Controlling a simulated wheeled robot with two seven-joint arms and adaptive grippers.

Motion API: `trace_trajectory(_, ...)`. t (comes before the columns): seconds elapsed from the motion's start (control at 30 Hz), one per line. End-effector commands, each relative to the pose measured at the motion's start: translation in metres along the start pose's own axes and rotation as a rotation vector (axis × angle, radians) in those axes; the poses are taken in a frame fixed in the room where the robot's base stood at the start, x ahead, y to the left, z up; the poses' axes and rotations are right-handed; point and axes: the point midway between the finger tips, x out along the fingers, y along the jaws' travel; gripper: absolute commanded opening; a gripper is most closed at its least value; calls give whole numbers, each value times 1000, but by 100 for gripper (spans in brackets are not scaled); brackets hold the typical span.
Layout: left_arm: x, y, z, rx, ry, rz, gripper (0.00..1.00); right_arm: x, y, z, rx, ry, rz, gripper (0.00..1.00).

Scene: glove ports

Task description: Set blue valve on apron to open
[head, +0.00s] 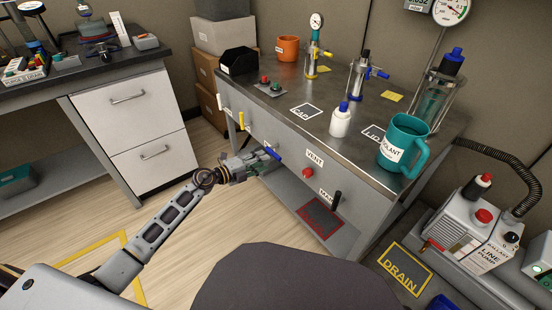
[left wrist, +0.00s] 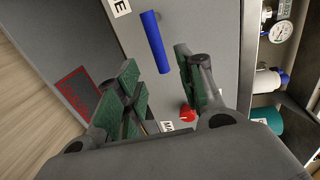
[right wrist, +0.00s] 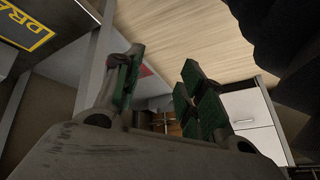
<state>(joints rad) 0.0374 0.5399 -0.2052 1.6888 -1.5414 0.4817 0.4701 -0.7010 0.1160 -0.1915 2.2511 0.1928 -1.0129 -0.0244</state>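The blue valve handle (head: 271,153) is a short bar on the grey apron under the bench top. It lies roughly along the apron's length. In the left wrist view the blue handle (left wrist: 155,42) shows ahead of and between the fingers, beside a white label ending in "E". My left gripper (head: 252,163) is at the apron close to the handle. It is open, and no finger visibly grips the handle; whether one touches it I cannot tell. My right gripper (right wrist: 158,80) is open and empty, low near the bench's underside, and outside the head view.
A yellow handle (head: 241,120), a red knob (head: 307,173) and a black handle (head: 336,200) share the apron. The bench top holds a white bottle (head: 340,122) and a teal mug (head: 402,146). A line pump (head: 470,235) stands at right. The floor at left is mostly clear.

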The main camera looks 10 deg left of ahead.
Motion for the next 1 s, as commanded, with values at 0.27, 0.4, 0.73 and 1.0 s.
trace_trajectory(0.27, 25, 0, 0, 0, 0, -1, 38, 15, 0, 8, 16, 28, -13, 40)
trace_trajectory(0.4, 38, 0, 0, -2, 0, -3, 38, 21, 1, 8, 22, 52, -18, 40)
trace_trajectory(0.73, 66, 0, 0, -1, 0, -2, 38, 38, 2, 20, 37, 73, -32, 40)
trace_trajectory(1.0, 78, 0, 0, -1, -1, -1, 38, 40, 3, 22, 33, 76, -36, 40)
